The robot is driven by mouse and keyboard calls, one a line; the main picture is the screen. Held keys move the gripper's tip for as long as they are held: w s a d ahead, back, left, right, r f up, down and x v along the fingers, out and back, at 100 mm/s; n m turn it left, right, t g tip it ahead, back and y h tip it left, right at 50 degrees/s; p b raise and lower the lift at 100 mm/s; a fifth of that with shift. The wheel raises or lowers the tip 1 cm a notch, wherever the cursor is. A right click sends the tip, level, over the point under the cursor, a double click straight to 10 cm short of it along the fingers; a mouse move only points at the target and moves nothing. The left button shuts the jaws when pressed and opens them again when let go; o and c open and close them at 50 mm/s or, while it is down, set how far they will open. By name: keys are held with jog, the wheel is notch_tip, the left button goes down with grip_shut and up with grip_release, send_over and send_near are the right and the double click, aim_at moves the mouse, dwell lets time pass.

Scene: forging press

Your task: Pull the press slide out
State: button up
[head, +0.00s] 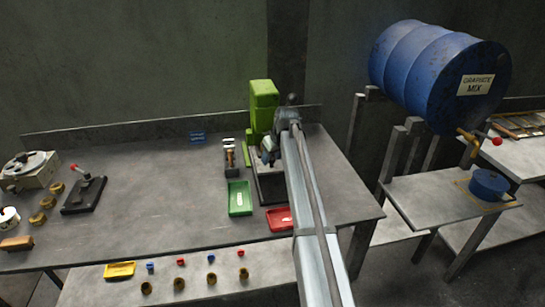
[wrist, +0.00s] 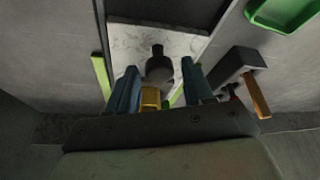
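The green press (head: 263,97) stands at the back of the bench, partly hidden by my arm. Its slide (wrist: 190,42) shows in the wrist view as a pale, mottled plate between dark rails, with a dark round knob (wrist: 158,68) standing on it. My gripper (wrist: 160,74) is open, with one blue finger on each side of the knob. Gaps show between the fingers and the knob, and I cannot tell whether the fingers are level with it. In the head view, my gripper (head: 268,156) is over the press base, and the knob is hidden.
A green tray (head: 240,210) and a red tray (head: 280,226) lie in front of the press. A wooden-handled tool rack (head: 230,158) stands close on its left. A blue drum (head: 430,70) is at the right.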

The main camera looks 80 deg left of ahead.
grip_shut()
dwell(0.4)
jog(key=d, duration=1.2)
jog(key=shift+d, duration=0.35)
jog(key=shift+o, duration=0.9)
grip_release()
jog(key=v, duration=1.3)
jog(key=shift+w+d+r, duration=0.15)
jog(key=shift+d+r, duration=0.05)
jog(key=shift+r, duration=0.15)
